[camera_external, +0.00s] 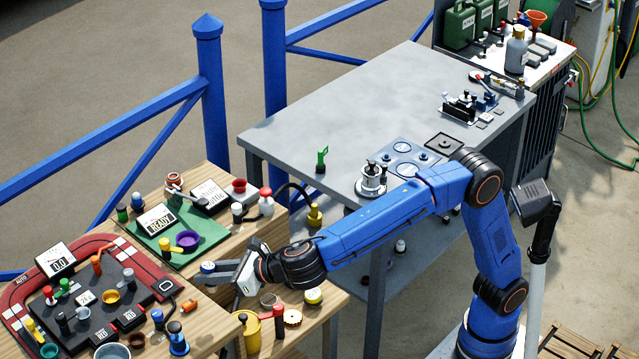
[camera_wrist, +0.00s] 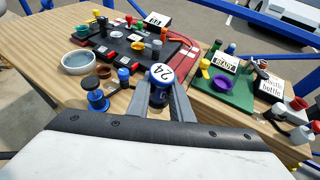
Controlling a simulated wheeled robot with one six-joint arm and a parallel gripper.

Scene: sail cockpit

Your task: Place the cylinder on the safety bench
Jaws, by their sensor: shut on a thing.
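My gripper (camera_external: 216,275) is shut on a small dark blue cylinder with a white top marked "24" (camera_wrist: 161,75). In the external view the blue and white top of the cylinder (camera_external: 207,267) shows at the fingertips. The cylinder looks upright between the two grey fingers, near the wooden benches; I cannot tell whether it touches the wood. No bench carries a readable safety label. The large grey bench (camera_external: 330,110) stands right of the wooden ones and has a wide bare top.
A red-edged dark tray (camera_external: 150,270) holds several small coloured parts. A green mat (camera_external: 200,235) holds a purple bowl and a "READY" sign. A yellow container (camera_external: 248,325) stands near my gripper. A silver pot (camera_external: 371,180) and a green-handled item (camera_external: 321,160) stand on the grey bench.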

